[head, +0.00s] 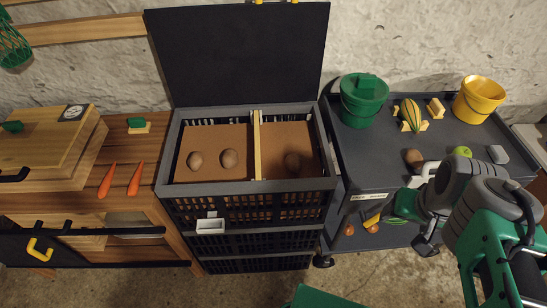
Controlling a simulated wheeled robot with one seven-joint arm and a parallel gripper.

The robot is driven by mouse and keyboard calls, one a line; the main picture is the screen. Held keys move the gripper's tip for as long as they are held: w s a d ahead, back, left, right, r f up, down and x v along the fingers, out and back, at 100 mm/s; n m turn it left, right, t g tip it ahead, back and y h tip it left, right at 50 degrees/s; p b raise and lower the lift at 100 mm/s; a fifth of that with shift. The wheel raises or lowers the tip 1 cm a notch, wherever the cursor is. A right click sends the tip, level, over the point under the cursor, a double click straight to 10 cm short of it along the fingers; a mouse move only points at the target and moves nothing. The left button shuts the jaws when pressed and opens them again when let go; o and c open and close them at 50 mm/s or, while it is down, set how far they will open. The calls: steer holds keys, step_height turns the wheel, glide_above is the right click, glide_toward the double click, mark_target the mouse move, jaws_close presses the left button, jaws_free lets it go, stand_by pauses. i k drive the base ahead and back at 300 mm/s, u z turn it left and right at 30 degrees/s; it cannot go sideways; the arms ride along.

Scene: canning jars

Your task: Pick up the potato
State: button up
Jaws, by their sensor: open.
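Another brown potato-like item (413,158) lies on the dark cart top (375,176), just beyond my gripper (419,175). My gripper is open, over the near edge of the cart. Its pale fingers are small and partly hidden by my arm, and I see nothing held. I cannot tell whether it touches the brown item.
The crate's dark lid (237,50) stands raised, with a wooden divider (256,145) below it. The cart holds a green bucket (363,100), yellow bucket (477,100), striped squash (411,115) and green fruit (462,152). Carrots (135,178) lie on the wooden counter (122,205) at left.

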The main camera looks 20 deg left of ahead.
mark_target(413, 156)
steer(key=u, duration=4.35)
steer(key=k, duration=1.65)
steer(key=z, duration=0.1)
